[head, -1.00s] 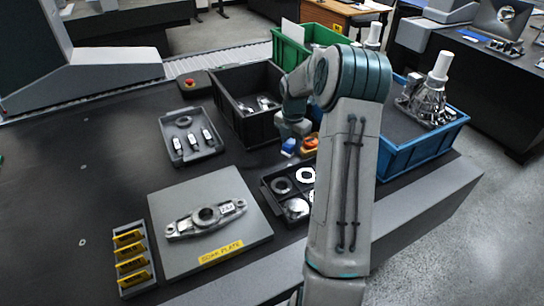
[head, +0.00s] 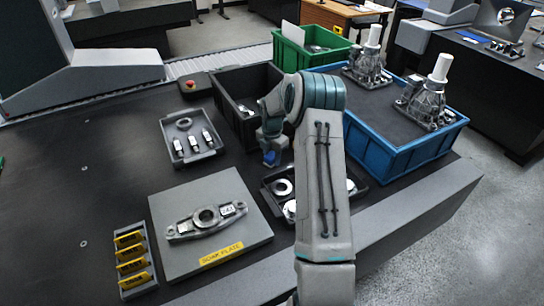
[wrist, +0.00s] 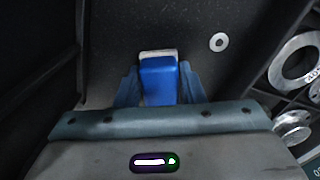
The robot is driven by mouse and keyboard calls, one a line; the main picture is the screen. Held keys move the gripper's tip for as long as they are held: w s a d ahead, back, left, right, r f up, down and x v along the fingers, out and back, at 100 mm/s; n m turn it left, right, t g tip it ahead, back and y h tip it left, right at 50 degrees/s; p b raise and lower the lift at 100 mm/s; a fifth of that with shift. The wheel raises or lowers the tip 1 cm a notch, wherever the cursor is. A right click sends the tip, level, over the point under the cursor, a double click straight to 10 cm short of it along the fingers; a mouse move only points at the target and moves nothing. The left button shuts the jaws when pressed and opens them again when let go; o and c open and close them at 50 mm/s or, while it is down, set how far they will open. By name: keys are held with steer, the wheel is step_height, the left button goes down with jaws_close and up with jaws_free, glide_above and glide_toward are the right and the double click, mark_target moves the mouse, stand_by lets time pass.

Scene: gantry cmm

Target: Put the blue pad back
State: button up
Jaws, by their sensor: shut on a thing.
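My gripper (head: 271,154) is shut on the blue pad (wrist: 158,78), which shows between its two fingers in the wrist view. The pad has a pale whitish strip along its far edge. In the head view the gripper hangs low over the dark table, between the black bin (head: 222,97) and the black tray with rings (head: 265,184). Whether the pad touches the table cannot be told. My arm hides the area to the right of the gripper.
A grey tray (head: 173,159) with small parts lies left of the gripper. The grey soak plate (head: 175,255) bears a metal part. A blue crate (head: 400,155) with metal castings and a green crate (head: 288,54) stand behind.

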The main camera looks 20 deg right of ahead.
steer(key=shift+f, duration=0.2)
steer(key=o, duration=1)
steer(key=shift+r, duration=0.1)
